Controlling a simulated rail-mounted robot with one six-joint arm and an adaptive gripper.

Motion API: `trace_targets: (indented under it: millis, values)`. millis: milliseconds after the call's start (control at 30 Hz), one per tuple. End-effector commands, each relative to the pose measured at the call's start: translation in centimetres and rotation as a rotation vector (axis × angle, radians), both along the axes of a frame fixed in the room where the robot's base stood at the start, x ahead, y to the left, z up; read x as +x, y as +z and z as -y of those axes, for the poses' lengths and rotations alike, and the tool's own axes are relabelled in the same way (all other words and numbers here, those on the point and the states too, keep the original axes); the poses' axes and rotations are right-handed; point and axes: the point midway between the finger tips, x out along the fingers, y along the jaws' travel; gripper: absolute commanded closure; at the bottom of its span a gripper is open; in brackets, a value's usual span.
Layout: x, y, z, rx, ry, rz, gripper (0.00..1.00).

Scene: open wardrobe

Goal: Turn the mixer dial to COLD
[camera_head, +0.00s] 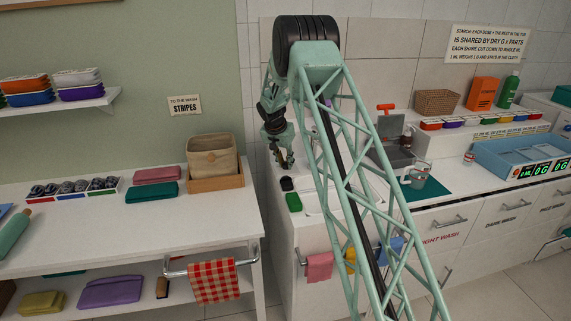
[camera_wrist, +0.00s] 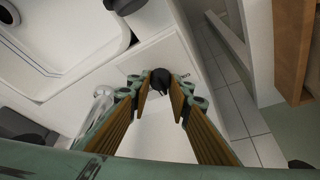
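A dark round knob (camera_wrist: 160,79), which looks like the mixer dial, shows in the wrist view on a pale plate. My gripper (camera_wrist: 161,95) points at it, its two brown-padded fingers apart with one on each side of the knob. I cannot tell whether the pads touch it. In the head view my gripper (camera_head: 284,163) hangs over the sink counter's left end, near the wall, and the dial cannot be made out there.
A black item (camera_head: 287,184) and a green block (camera_head: 293,202) sit on the counter below my gripper. A white basin (camera_wrist: 60,40) shows in the wrist view. A wooden box (camera_head: 217,182) with a basket stands on the left table, across a narrow gap.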

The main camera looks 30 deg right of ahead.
Motion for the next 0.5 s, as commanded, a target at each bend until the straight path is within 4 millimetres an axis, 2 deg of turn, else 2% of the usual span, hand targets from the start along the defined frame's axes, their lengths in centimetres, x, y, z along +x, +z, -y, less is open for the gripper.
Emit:
trace_targets:
  millis: [500]
  values:
    - [-0.10,0.03,0.10,0.001,0.070,-0.001,0.92]
